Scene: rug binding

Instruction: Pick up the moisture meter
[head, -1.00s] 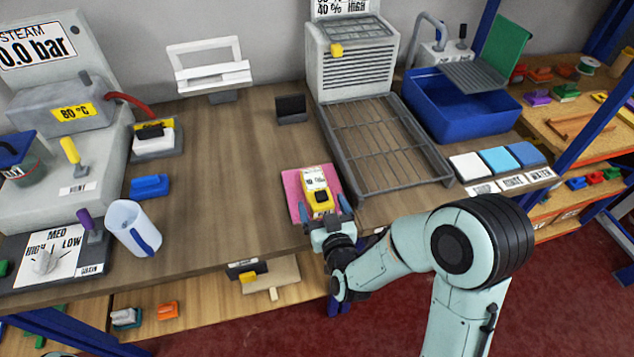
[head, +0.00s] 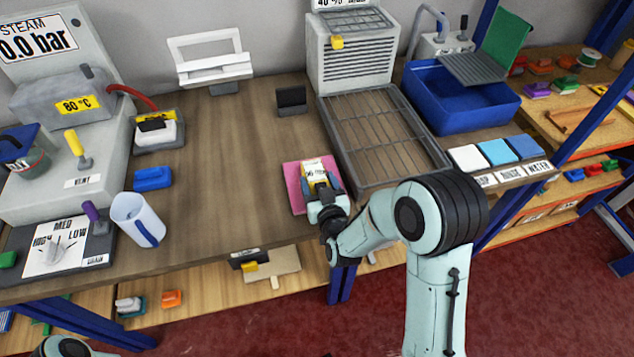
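The moisture meter (head: 314,170), a yellow handheld device with a white printed face, lies on a pink pad (head: 294,186) near the front edge of the workbench. My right gripper (head: 322,184) is over the meter's near end, with its blue fingers on either side of the yellow body. The hand hides the near part of the meter, and I cannot tell whether the fingers press on it. My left gripper is not in view; only a part of my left arm shows at the bottom left.
A wire-rack machine (head: 346,182) stands right of the pad, with a blue basin (head: 460,125) beyond it. A white jug (head: 128,232) and a steam unit (head: 30,200) stand at left. The bench (head: 225,150) between is mostly clear.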

